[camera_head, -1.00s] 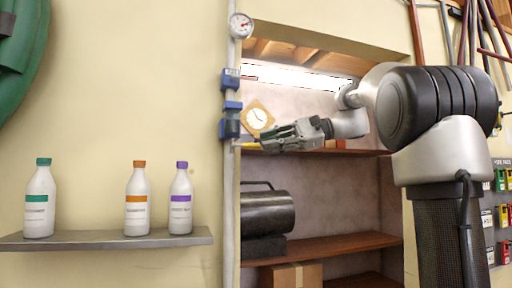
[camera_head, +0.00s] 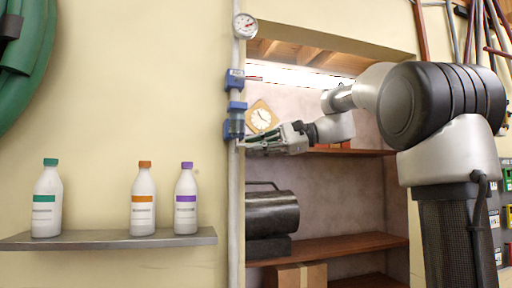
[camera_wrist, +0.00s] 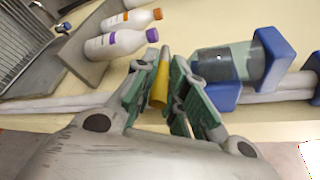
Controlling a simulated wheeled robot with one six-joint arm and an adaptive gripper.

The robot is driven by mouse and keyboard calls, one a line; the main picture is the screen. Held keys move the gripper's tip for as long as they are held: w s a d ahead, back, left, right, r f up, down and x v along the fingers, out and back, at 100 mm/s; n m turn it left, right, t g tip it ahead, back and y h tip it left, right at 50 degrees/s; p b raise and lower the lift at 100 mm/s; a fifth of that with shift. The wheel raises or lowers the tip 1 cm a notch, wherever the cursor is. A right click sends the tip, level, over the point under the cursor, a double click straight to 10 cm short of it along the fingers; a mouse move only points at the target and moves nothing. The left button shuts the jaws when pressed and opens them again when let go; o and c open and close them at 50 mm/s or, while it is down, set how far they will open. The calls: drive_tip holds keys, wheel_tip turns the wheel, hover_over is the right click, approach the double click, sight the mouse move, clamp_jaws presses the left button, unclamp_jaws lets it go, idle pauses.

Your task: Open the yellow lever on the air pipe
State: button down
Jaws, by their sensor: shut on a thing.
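The yellow lever (camera_wrist: 160,88) shows in the wrist view between the two green-padded fingers of my gripper (camera_wrist: 164,82), which is shut on it. In the head view my gripper (camera_head: 262,143) reaches left to the pale vertical air pipe (camera_head: 235,190), just below a blue-ended fitting (camera_head: 233,129). The fingers hide the lever there. In the wrist view the clear fitting with blue ends (camera_wrist: 222,92) lies just right of the fingers.
A pressure gauge (camera_head: 244,26) and another blue fitting (camera_head: 235,80) sit higher on the pipe. A wall shelf (camera_head: 110,239) with three bottles stands left of it. A recess with wooden shelves (camera_head: 335,245) and a black tank (camera_head: 271,213) lies behind and below my gripper.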

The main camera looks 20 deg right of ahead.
drive_tip(key=f+t+y, duration=0.1)
drive_tip(key=y, duration=0.1)
drive_tip(key=shift+f+m+y, duration=0.15)
drive_tip(key=shift+m+y, duration=0.15)
drive_tip(key=shift+m, duration=0.1)
drive_tip(key=shift+a, duration=0.1)
drive_tip(key=c, duration=1.7)
unclamp_jaws()
drive_tip(key=v, duration=1.2)
drive_tip(key=shift+c, duration=0.6)
